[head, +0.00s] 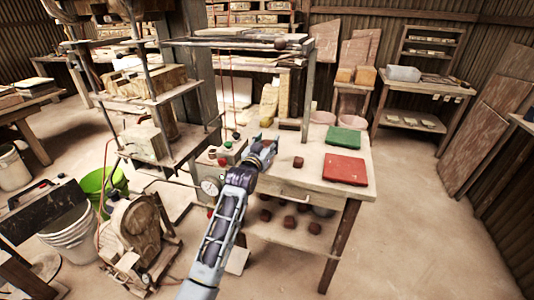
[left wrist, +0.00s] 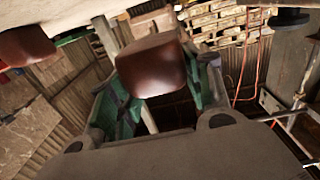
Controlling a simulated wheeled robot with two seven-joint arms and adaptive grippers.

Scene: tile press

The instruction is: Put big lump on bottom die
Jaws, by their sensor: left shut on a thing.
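My left gripper (head: 266,146) is over the left part of the workbench. In the left wrist view its green fingers (left wrist: 165,95) are shut on a brown clay lump (left wrist: 150,66), which sits between the fingertips. In the head view the gripper mostly hides this lump. Another brown lump (head: 298,162) lies on the bench to the right of the gripper; one also shows at the left of the left wrist view (left wrist: 25,45). The press stands to the left, with a pale block, seemingly the bottom die (head: 146,143), on its lower plate. My right gripper is out of view.
A red tray or mat (head: 345,168) and a green one (head: 343,142) lie on the bench (head: 312,180). A control box with a gauge (head: 210,187) stands between press and bench. Several lumps (head: 290,221) lie on the lower shelf. The press uprights and upper plate (head: 150,92) bound the die.

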